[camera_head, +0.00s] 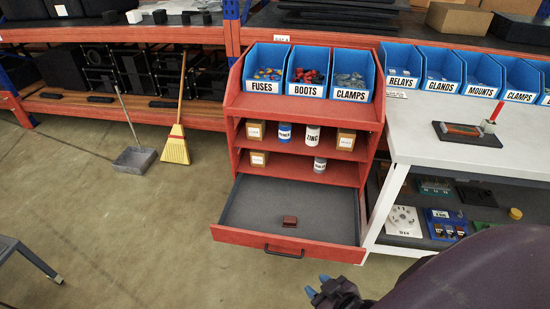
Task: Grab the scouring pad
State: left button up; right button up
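A small reddish-brown block, which looks like the scouring pad (290,221), lies in the open grey-lined drawer (245,205) of the red cabinet, near the drawer's front. My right gripper (317,285) is at the bottom of the view, in front of the drawer and to the right of its handle (284,252). Its two blue fingertips are apart with nothing between them. It does not touch the pad or the drawer. My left gripper is not in view.
Bins of fuses (265,72), boots and clamps top the red cabinet (300,110); cans and boxes fill its shelves. A white workbench (440,150) stands close on the right. A broom (176,145) and dustpan (135,158) are at left. The floor before the drawer is clear.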

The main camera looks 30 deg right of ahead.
aim_at(289, 222)
jog(key=i+l+z, duration=0.1)
jog(key=z, duration=0.4)
jog(key=i+l+z, duration=0.1)
jog(key=z, duration=0.35)
